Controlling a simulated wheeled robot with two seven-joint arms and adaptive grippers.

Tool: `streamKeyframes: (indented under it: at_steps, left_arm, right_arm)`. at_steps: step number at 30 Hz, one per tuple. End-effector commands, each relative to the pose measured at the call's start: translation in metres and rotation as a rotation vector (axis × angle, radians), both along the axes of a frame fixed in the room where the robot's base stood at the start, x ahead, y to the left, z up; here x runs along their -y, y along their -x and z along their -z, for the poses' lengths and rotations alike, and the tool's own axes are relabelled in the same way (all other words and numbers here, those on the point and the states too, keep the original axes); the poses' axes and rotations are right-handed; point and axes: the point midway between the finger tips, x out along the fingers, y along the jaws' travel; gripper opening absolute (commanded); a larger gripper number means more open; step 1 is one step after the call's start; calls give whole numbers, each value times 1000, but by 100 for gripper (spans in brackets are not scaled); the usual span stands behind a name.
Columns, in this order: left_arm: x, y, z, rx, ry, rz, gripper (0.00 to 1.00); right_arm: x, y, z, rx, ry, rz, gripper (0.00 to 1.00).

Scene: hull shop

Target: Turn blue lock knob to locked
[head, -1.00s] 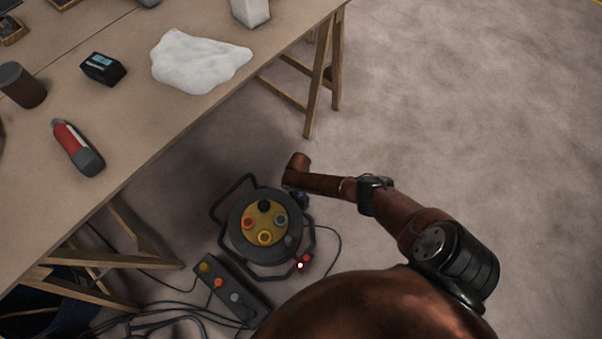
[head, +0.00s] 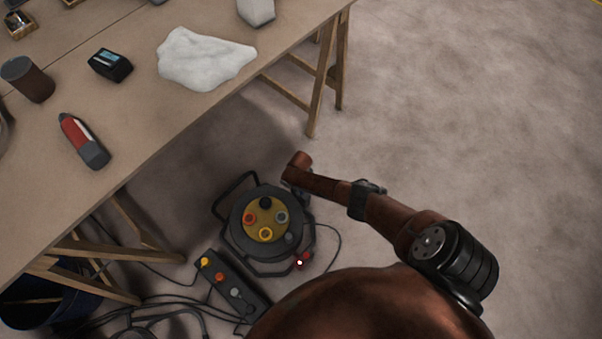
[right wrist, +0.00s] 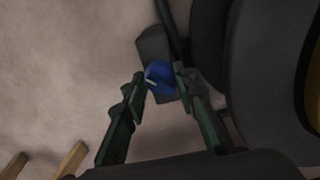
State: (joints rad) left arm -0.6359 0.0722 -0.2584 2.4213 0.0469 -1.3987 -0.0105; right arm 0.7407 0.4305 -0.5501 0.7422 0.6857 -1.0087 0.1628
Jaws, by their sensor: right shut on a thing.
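The blue lock knob (right wrist: 160,76) sits on a dark grey block (right wrist: 153,45) beside the cable reel (head: 238,222), with a pale mark on its left side. My right gripper (right wrist: 161,76) is shut on the knob, one finger on each side, in the right wrist view. In the head view my right arm reaches down beside the reel, and I cannot make out the knob there. The reel also shows as a large dark round shape in the right wrist view (right wrist: 270,75). My left gripper is in neither view.
A power strip (head: 234,287) with coloured sockets and loose cables lie on the floor by the reel. The trestle table (head: 150,125) stands at left, holding a white cloth (head: 203,60) and a red-and-grey tool (head: 82,140). The floor at right is clear.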

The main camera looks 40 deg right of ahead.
Motion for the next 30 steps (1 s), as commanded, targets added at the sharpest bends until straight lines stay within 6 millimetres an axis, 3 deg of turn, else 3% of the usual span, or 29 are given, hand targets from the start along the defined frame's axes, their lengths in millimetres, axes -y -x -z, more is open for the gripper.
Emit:
streamKeyframes:
  at_steps: [4, 5, 12, 23, 30]
  left_arm:
    - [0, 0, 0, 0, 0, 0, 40]
    - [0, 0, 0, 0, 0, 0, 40]
    - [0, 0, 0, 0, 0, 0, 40]
    - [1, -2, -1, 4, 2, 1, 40]
    - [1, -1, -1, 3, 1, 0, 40]
  right_arm:
    - [-1, -2, -1, 5, -1, 0, 2]
    - [-1, -2, -1, 5, -1, 0, 27]
    - [0, -1, -1, 3, -1, 0, 43]
    - [0, -1, -2, 2, -1, -1, 44]
    - [0, -1, -23, 4, -2, -2, 44]
